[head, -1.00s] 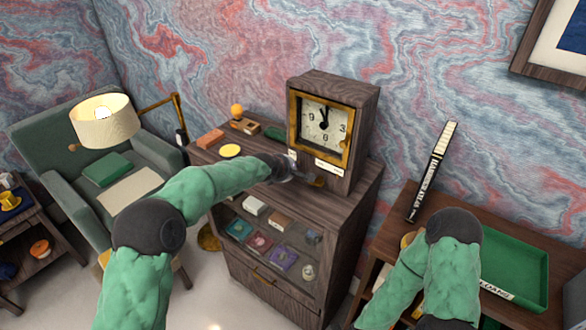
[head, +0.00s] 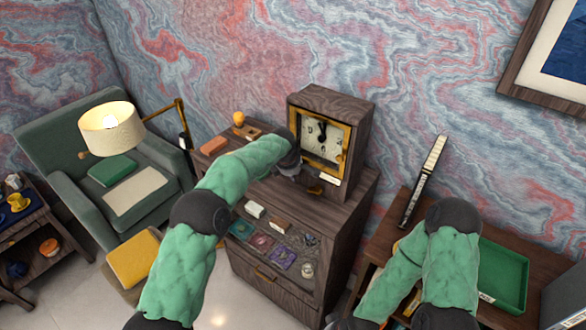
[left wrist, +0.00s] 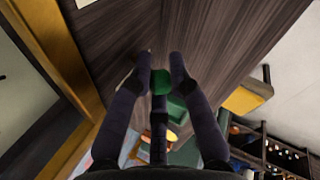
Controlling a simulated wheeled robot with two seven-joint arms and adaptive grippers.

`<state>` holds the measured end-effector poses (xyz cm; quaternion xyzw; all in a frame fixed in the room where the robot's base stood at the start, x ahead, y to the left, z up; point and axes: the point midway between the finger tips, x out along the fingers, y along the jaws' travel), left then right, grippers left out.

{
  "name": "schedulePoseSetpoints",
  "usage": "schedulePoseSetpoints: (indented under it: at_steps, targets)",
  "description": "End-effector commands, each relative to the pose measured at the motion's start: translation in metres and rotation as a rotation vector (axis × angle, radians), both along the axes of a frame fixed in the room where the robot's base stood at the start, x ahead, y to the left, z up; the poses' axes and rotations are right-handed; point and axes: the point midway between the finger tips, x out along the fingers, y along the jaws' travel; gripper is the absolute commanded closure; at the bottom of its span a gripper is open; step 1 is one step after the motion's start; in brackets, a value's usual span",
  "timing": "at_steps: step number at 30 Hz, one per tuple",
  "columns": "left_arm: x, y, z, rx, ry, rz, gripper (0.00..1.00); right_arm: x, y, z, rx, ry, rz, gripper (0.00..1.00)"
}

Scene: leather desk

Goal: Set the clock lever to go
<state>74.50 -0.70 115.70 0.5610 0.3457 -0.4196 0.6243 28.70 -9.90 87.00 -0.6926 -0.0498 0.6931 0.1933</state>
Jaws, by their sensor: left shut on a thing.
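The wooden clock (head: 355,110) stands on a dark wooden cabinet, with a brass-framed dial (head: 325,138) facing me. A white label (head: 329,177) and a small brass piece (head: 315,190) show on its lower front. My left gripper (head: 298,170) is at the clock's lower left, and the dark wrist hides that part.
A lamp (head: 112,130) and armchair (head: 50,150) stand left. A green tray (head: 503,275) lies on the right table, near my right arm.

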Motion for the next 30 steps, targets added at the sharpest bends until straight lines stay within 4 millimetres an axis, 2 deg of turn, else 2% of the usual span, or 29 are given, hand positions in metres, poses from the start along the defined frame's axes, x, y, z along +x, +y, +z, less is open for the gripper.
schedulePoseSetpoints:
  at_steps: [1,6,21,22,23,30]
  targets:
    - [0.0005,0.0016,0.0017,0.01,0.012,0.002,1.0,-0.0001,0.0001,0.0061,0.0,0.0,0.0,1.0]
    - [0.0012,0.0017,0.0021,0.026,0.033,0.001,1.0,-0.0002,0.0,0.0117,0.0,0.0,0.0,1.0]
    - [0.0013,0.0019,0.0011,0.033,0.042,0.002,1.0,-0.0001,0.0,0.0129,0.0,0.0,0.0,1.0]
    - [0.0014,0.0019,0.0011,0.033,0.042,0.002,0.72,-0.0001,0.0,0.0129,0.0,0.0,0.0,1.0]
    - [0.0014,0.0019,0.0012,0.033,0.041,0.002,0.7,-0.0001,0.0,0.0129,0.0,0.0,0.0,1.0]
    - [0.0013,0.0006,0.0018,0.032,0.041,0.0,0.7,-0.0001,0.0001,0.013,0.0,0.0,0.0,1.0]
